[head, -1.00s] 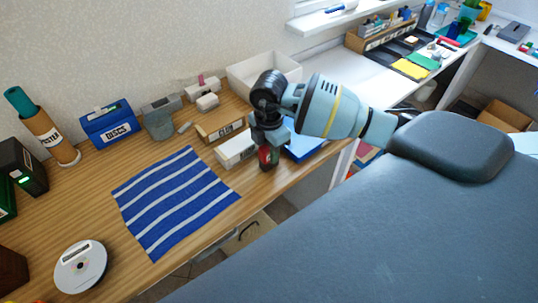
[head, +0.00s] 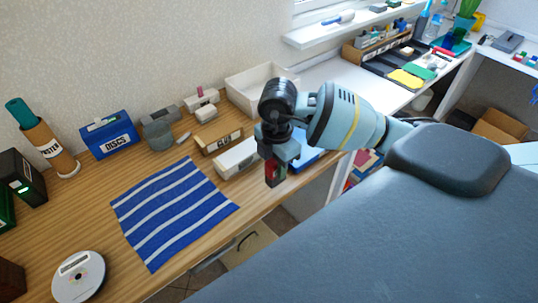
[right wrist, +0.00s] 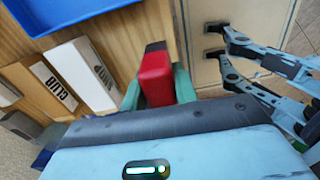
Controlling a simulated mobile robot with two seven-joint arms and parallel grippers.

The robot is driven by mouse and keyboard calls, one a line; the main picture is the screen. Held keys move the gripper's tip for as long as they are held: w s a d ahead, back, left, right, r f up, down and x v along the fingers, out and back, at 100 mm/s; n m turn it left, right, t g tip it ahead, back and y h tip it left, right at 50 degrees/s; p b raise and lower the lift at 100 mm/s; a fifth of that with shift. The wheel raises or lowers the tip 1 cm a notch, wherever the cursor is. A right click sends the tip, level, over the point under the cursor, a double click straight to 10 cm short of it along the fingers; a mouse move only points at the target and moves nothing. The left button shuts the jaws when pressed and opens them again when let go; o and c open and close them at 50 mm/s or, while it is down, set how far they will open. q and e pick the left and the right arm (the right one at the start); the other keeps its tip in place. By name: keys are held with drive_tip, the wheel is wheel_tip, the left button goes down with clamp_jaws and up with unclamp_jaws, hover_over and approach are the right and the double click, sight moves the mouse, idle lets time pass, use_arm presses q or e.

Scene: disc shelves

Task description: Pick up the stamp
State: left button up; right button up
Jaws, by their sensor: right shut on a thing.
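The stamp, a small red block with a dark end, shows in the head view (head: 271,172) and in the right wrist view (right wrist: 155,76). My right gripper (head: 277,160) is shut on it, with the fingers on both sides of the red part in the right wrist view (right wrist: 157,92). The stamp hangs upright below the fingers, near the front edge of the wooden desk (head: 90,185). I cannot tell how far its lower end is above the desk. My left gripper is outside the head view; jointed light-blue parts at the right of the right wrist view may be its.
A white box (head: 236,160) and a blue tray (head: 304,160) are close to the gripper. The box marked CLUB (head: 220,142) stands behind. A striped blue cloth (head: 175,210) lies to the left. A white round device (head: 78,277) is at the front left.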

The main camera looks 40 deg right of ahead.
drive_tip(key=s+a+r, duration=0.1)
drive_tip(key=s, duration=0.9)
drive_tip(key=shift+s+a, duration=0.35)
